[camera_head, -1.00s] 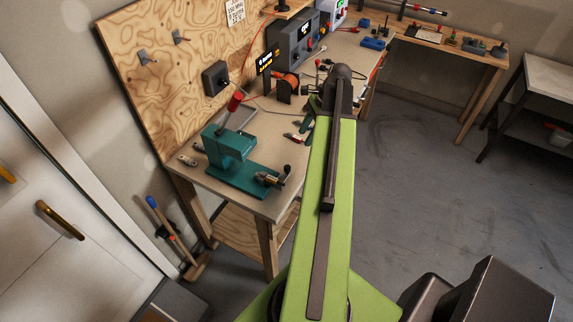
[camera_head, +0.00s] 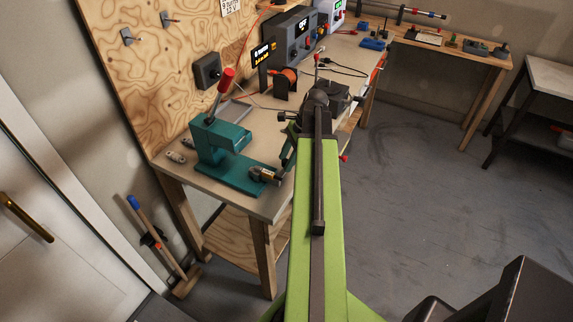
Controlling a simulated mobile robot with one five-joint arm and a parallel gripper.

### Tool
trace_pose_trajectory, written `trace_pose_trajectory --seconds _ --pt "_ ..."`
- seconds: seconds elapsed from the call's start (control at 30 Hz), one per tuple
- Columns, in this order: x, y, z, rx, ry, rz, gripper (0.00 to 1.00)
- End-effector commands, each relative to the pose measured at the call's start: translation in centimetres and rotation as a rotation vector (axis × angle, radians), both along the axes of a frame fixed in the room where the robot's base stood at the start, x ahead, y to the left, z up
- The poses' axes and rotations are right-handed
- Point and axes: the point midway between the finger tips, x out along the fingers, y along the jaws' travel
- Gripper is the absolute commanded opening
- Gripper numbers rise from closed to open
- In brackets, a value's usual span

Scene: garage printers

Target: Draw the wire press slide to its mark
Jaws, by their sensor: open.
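The wire press (camera_head: 222,160) is a teal machine at the near left end of the workbench, with a teal base and a raised red-gripped lever (camera_head: 222,90). A metal and brass cylinder-like fitting (camera_head: 264,174) sits at the right end of its base. I cannot tell from here which part is the slide or where its mark is. My green arm reaches up over the bench's right edge. My gripper (camera_head: 289,145) is mostly hidden behind the arm's dark end. A dark green finger-like part shows just right of the press, apart from the fitting; the gripper is open.
The workbench (camera_head: 207,189) also holds an orange spool (camera_head: 287,84), a small display (camera_head: 262,55) and a grey powered unit (camera_head: 292,36). A plywood board (camera_head: 150,80) stands behind. The floor (camera_head: 430,170) to the right is open.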

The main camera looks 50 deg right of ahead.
Motion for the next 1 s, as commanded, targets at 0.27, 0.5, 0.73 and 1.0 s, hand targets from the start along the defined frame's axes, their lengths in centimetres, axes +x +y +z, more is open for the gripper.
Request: trace_pose_trajectory --seconds 0.27,0.5,0.73,1.0 --pt "0.03 0.01 0.15 0.000 0.000 0.001 0.26" --pt "0.03 0.04 0.14 0.000 0.000 0.002 0.00" --pt "0.05 0.06 0.13 0.000 0.000 0.002 0.00" --pt "0.06 0.10 0.12 0.000 0.001 0.004 0.00"
